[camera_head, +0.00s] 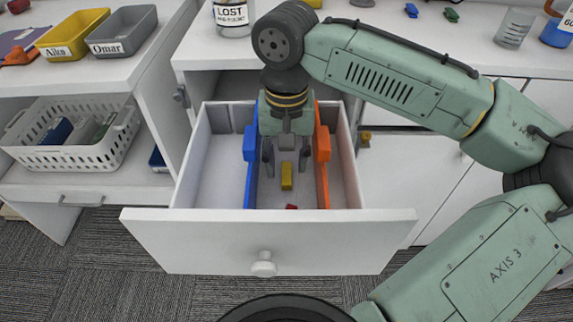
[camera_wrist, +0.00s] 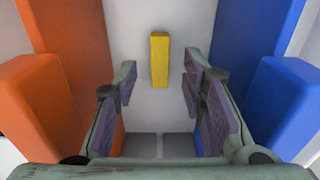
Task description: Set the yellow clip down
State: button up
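The yellow clip (camera_head: 286,176) is a small block in the open drawer (camera_head: 222,168), in the middle lane between a blue divider (camera_head: 250,160) and an orange divider (camera_head: 322,160). It appears to rest on the drawer floor. My gripper (camera_head: 286,168) points down into this lane, with its fingers spread. In the wrist view the clip (camera_wrist: 160,60) shows just beyond the gap between the two open fingertips (camera_wrist: 159,78). Neither finger touches it, and nothing is held.
A small red thing (camera_head: 291,207) lies near the drawer's front wall. The drawer's side lanes look empty. A yellow bin (camera_head: 72,34), a grey bin (camera_head: 123,32) and a jar marked LOST (camera_head: 233,16) stand on the counters. A white basket (camera_head: 75,140) sits on the lower left shelf.

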aim_at(287, 173)
notch_tip(287, 173, up, 10)
dwell(0.3)
jog(key=shift+f, duration=0.1)
jog(key=shift+c, duration=0.3)
dwell(0.9)
